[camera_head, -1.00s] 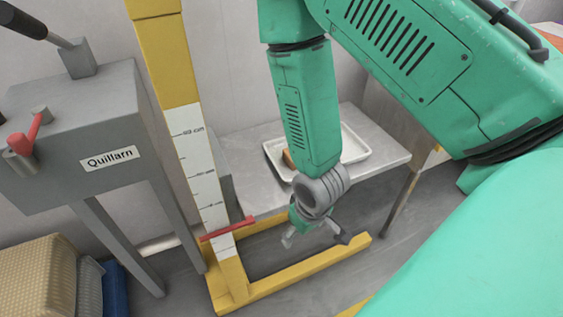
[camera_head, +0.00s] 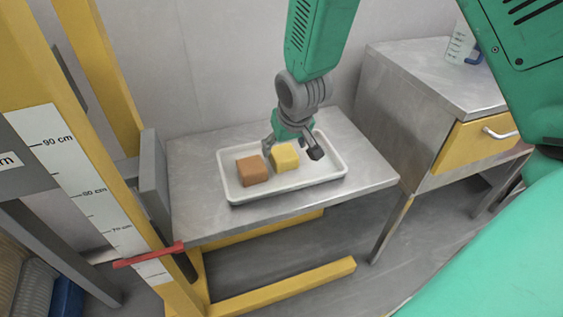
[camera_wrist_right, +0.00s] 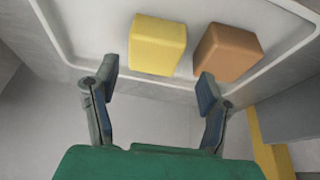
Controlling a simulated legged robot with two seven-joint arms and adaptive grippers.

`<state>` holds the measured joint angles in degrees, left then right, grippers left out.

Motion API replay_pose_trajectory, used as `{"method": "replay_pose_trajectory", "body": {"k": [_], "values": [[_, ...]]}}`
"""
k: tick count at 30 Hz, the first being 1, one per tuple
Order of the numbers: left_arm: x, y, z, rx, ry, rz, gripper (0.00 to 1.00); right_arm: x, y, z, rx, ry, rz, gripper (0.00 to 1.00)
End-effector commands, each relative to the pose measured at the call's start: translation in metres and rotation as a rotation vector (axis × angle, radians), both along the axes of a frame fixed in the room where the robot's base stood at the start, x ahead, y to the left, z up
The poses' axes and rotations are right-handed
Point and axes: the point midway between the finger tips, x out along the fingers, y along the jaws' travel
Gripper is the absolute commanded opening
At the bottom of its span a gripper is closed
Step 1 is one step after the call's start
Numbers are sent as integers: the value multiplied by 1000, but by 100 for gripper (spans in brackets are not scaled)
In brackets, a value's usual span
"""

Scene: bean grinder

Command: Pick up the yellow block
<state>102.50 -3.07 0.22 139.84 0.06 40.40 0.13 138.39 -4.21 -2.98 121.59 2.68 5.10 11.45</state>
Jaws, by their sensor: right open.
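The yellow block (camera_head: 285,157) sits in a white tray (camera_head: 290,190) on a low grey metal table. A brown block (camera_head: 252,170) lies just left of it in the tray. My right gripper (camera_head: 292,150) is open and empty above the tray, by the yellow block in the head view. In the right wrist view, the yellow block (camera_wrist_right: 158,45) lies beyond the open fingertips (camera_wrist_right: 158,82), roughly between them. The brown block (camera_wrist_right: 228,52) is to its right there, beyond the right finger. My left gripper does not show.
The metal table (camera_head: 205,150) has bare room around the tray. A yellow post with a height scale (camera_head: 80,180) and red pointer (camera_head: 150,254) stands at left. A cabinet with a yellow drawer (camera_head: 465,148) stands at right, with a clear measuring jug (camera_head: 459,45) on it.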

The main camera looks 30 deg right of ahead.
Motion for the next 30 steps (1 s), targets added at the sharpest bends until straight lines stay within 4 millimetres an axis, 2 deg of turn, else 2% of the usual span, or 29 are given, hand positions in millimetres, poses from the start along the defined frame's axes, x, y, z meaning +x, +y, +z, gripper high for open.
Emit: {"method": "replay_pose_trajectory", "body": {"k": [5, 14, 22, 26, 30], "values": [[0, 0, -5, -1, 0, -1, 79, 4, -2, -9, 1, -1, -1, 66], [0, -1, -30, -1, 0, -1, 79, 21, -7, -48, -1, 0, 2, 66], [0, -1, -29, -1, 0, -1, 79, 22, -8, -49, 0, -1, 1, 66], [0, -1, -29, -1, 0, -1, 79, 22, -8, -50, 0, -1, 1, 21], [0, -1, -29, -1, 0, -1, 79, 22, -8, -50, 0, -1, 1, 21]]}}
